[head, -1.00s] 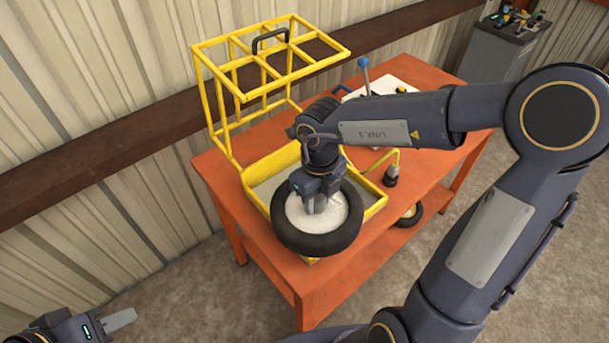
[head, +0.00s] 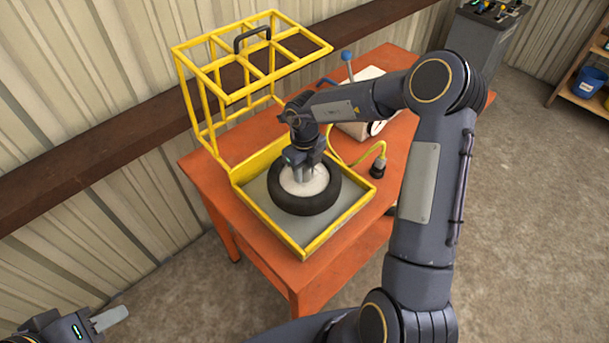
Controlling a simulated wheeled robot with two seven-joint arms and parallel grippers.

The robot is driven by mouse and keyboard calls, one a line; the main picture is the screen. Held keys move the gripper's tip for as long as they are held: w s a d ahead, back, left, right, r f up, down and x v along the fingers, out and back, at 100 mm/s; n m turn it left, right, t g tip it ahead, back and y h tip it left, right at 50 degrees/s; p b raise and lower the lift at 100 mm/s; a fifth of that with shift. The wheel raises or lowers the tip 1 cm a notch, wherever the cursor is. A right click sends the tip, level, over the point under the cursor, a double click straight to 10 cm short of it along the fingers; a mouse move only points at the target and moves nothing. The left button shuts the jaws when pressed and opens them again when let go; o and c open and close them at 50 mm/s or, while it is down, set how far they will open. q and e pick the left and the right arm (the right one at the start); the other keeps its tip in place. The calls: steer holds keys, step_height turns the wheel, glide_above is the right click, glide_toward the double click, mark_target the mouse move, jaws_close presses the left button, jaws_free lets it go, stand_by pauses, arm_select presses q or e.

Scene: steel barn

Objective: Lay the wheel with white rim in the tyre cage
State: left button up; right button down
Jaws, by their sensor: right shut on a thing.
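The wheel with white rim (head: 306,203) is a black tyre around a whitish disc. It is flat and inside the outline of the yellow tyre cage's tray (head: 318,242); I cannot tell whether it touches the grey floor. The cage's barred lid (head: 251,58), with a black handle, stands open at the back. My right gripper (head: 304,180) points down into the rim and is shut on the wheel, hiding part of the white disc. My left gripper (head: 110,318) is at the lower left corner, away from the table; its jaw gap does not show clearly.
The cage stands on an orange table (head: 222,174) near a corrugated wall. A yellow hose with a black end (head: 377,171) lies right of the cage. Behind my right arm is a white-topped box (head: 362,128) with a blue-knobbed lever (head: 346,56). A grey cabinet (head: 480,45) stands further back.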

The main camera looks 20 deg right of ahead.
mark_target(305, 178)
steer(key=shift+w+d+f, duration=0.1)
steer(key=shift+w+f, duration=0.15)
steer(key=shift+f, duration=0.05)
steer(key=shift+w+f, duration=0.1)
steer(key=shift+f, duration=1.5)
steer(key=c, duration=1)
jaws_free()
steer(key=shift+f, duration=0.2)
step_height(305, 178, up, 12)
steer(key=shift+r, duration=0.2)
